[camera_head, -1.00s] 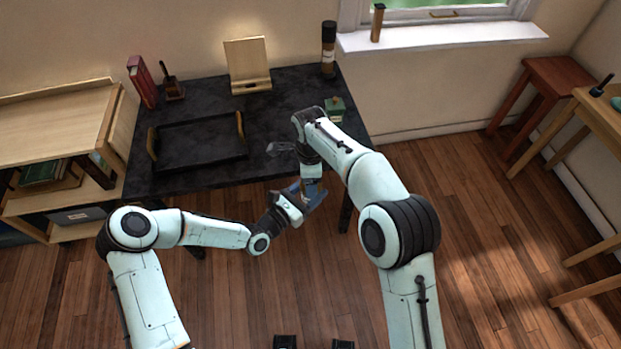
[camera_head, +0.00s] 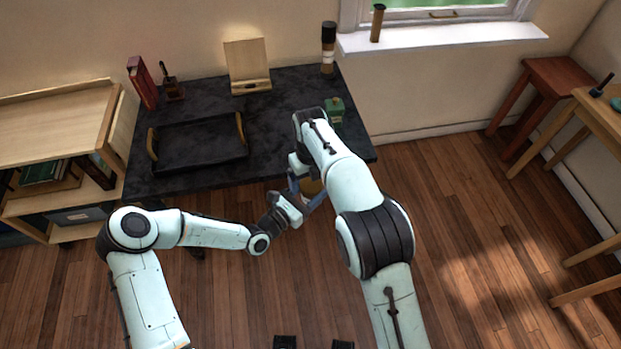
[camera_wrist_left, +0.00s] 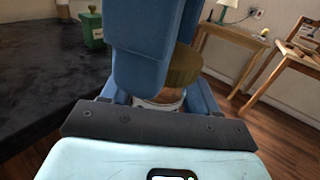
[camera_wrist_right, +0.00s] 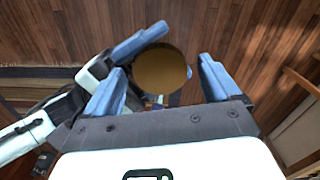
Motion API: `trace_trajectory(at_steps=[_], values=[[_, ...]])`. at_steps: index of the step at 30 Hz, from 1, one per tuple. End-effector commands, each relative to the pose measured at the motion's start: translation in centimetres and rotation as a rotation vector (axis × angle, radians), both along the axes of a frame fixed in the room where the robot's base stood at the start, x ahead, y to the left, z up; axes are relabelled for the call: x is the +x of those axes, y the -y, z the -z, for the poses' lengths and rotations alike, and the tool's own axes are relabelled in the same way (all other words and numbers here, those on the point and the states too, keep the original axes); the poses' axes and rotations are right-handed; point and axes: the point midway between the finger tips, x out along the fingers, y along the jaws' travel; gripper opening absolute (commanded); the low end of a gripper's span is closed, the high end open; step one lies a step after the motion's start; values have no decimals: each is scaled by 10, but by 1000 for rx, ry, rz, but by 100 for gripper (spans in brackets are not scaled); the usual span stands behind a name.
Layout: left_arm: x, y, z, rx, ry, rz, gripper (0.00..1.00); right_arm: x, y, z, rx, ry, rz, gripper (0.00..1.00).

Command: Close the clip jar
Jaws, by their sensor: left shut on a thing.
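The clip jar (camera_head: 312,187) is in front of the table's front right corner, held off the floor. Its round gold-brown lid (camera_wrist_right: 160,70) faces the right wrist camera. In the left wrist view the brown lid (camera_wrist_left: 185,65) and a pale strip of jar body (camera_wrist_left: 165,103) show behind a blue finger, which hides the rest. I cannot tell whether the lid is fully down. My left gripper (camera_head: 296,203) is shut on the jar from the left. My right gripper (camera_wrist_right: 163,78) is open, its fingers apart on both sides of the lid; contact is not clear.
The dark table (camera_head: 280,130) behind the grippers carries a black tray (camera_head: 200,145), a green box (camera_head: 335,110), a wooden stand (camera_head: 247,65), a dark-capped bottle (camera_head: 328,48) and red books (camera_head: 142,82). A wooden shelf (camera_head: 60,120) stands at the left. The floor in front is open.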

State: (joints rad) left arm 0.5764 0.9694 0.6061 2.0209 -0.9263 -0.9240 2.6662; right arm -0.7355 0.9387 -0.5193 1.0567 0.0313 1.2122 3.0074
Motion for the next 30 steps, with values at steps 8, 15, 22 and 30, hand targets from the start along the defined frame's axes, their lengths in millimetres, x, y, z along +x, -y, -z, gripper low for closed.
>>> trace_trajectory(at_steps=[8, 15, 22, 30], values=[[0, 0, -1, -1, 2, 0, 0, 0, 0, -1, 0, 1, -1, 89], [0, 0, -1, -1, 2, 0, 0, 1, 0, -31, 2, 3, -1, 89], [0, 0, -1, -1, 3, 0, 0, 0, 0, -45, 0, -1, -2, 89], [0, 0, -1, -1, 3, 0, 0, 0, 0, -45, 0, -1, -7, 85]])
